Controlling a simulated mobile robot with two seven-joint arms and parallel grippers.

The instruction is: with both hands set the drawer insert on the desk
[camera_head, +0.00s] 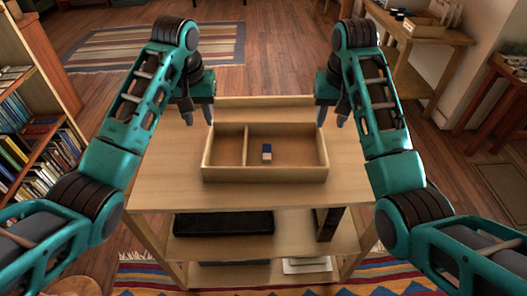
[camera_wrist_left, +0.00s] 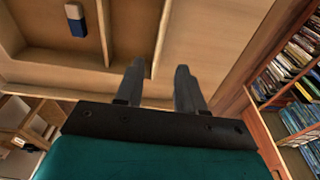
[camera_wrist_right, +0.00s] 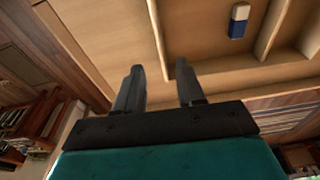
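The drawer insert (camera_head: 265,174) is a shallow, pale wooden open box with one divider. It sits on the light wooden desk (camera_head: 175,165), and a blue-and-white block (camera_head: 267,152) lies in its larger right compartment. My left gripper (camera_head: 198,118) is open near the insert's back left corner. In the left wrist view its empty fingers (camera_wrist_left: 157,88) stand apart, in line with an end wall. My right gripper (camera_head: 331,118) is open near the back right corner. In the right wrist view its fingers (camera_wrist_right: 160,88) are also apart, in line with the other end wall.
A raised wooden board (camera_head: 265,101) runs along the desk's far edge. A dark flat case (camera_head: 223,223) lies on the shelf below. A bookcase (camera_head: 35,130) stands at left and a side table (camera_head: 425,40) at back right. Bare desk top shows on both sides of the insert.

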